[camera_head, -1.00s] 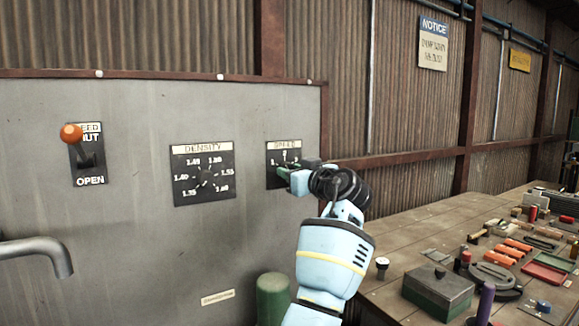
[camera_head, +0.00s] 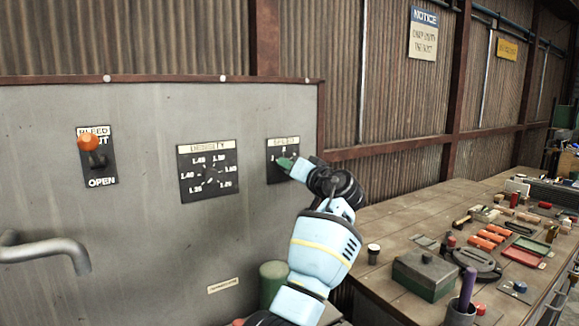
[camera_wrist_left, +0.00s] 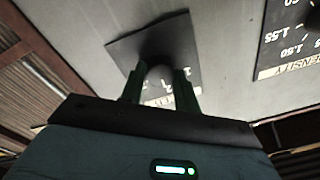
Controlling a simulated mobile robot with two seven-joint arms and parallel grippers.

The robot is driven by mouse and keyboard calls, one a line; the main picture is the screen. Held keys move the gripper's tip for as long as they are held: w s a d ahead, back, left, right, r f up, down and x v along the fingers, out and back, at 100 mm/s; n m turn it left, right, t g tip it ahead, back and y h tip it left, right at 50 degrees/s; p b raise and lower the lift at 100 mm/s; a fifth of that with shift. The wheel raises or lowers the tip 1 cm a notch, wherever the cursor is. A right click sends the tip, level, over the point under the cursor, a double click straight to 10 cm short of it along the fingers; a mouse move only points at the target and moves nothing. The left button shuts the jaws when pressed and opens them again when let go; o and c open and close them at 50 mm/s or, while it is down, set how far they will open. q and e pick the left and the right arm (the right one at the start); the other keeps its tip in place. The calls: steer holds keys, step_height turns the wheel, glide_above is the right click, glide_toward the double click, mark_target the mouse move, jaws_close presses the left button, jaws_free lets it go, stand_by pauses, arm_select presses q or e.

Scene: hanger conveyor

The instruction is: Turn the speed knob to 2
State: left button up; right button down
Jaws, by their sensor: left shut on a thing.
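The speed plate (camera_head: 275,169) is a small black panel with white numbers near the right edge of the grey metal panel. My left gripper (camera_head: 287,163) is at this plate and covers the knob and part of the scale in the head view. In the left wrist view the gripper (camera_wrist_left: 158,88) has its two dark green fingers on either side of the dark rounded speed knob (camera_wrist_left: 157,75), shut on it. The speed plate also shows there (camera_wrist_left: 125,50), upside down, with its numbers partly hidden. I cannot read which number the knob points to. My right gripper is not in view.
The density dial (camera_head: 209,171) is left of the speed plate. A bleed lever with an orange ball (camera_head: 88,143) and a grey pipe (camera_head: 45,252) are further left. A workbench (camera_head: 372,224) with tools, a green box (camera_head: 424,274) and trays stands at the right.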

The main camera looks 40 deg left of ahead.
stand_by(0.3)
arm_select(q)
steer(key=o, duration=0.7)
steer(key=shift+o, duration=1.3)
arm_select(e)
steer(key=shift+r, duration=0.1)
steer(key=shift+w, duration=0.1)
arm_select(q)
steer(key=b+v, duration=0.1)
steer(key=v, duration=0.6)
steer(key=shift+s+d, duration=0.15)
steer(key=shift+d, duration=0.25)
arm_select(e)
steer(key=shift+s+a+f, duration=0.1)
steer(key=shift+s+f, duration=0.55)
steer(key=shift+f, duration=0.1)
